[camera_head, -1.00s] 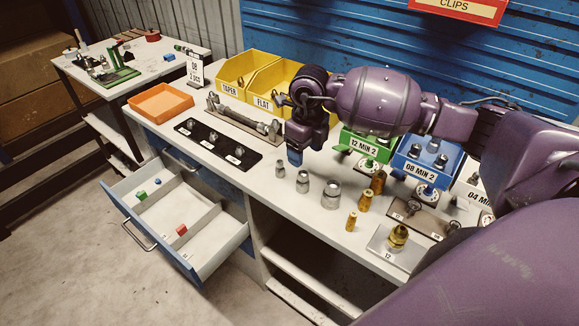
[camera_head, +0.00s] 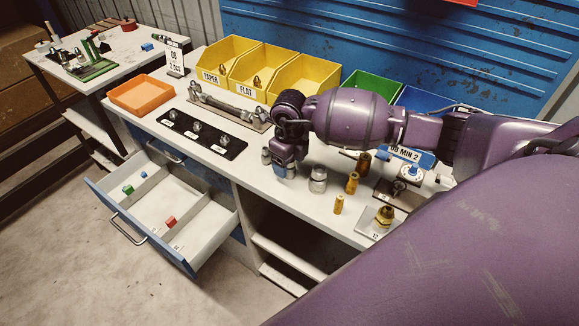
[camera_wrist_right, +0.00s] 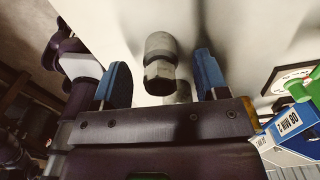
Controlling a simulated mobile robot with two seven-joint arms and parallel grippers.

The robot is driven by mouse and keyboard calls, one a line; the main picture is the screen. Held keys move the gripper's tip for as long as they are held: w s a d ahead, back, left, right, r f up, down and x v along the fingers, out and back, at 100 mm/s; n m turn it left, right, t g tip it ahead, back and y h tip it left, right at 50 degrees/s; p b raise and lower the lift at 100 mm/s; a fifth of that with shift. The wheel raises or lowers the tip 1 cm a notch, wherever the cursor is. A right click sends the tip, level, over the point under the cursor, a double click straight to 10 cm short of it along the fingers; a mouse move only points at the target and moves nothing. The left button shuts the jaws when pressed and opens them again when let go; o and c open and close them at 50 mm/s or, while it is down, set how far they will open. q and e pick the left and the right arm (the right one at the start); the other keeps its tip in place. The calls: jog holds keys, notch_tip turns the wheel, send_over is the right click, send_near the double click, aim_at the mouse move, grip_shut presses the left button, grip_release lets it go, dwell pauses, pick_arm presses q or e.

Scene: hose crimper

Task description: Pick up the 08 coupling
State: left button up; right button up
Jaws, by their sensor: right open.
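Silver metal couplings of different sizes stand on the white workbench top (camera_head: 262,190). A small coupling (camera_head: 266,156) stands left of my right gripper (camera_head: 285,170) and a large coupling (camera_head: 318,181) stands right of it. The medium one is mostly hidden behind the gripper; I cannot read a size mark on any. In the right wrist view, the blue fingers of my right gripper (camera_wrist_right: 161,78) are open and apart. A silver coupling (camera_wrist_right: 160,62) shows between them, touched by neither as far as I see. Another grey metal piece (camera_wrist_right: 178,92) is partly hidden. My left gripper is out of view.
Brass fittings (camera_head: 352,183) stand to the right, near a plate with a brass fitting (camera_head: 384,216). A black strip (camera_head: 202,134), an orange tray (camera_head: 141,95) and yellow bins (camera_head: 262,70) lie left and behind. An open drawer (camera_head: 188,205) juts out in front.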

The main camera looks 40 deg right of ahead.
jog(key=shift+f, duration=0.9)
jog(key=c, duration=1.1)
jog(key=shift+r, duration=0.1)
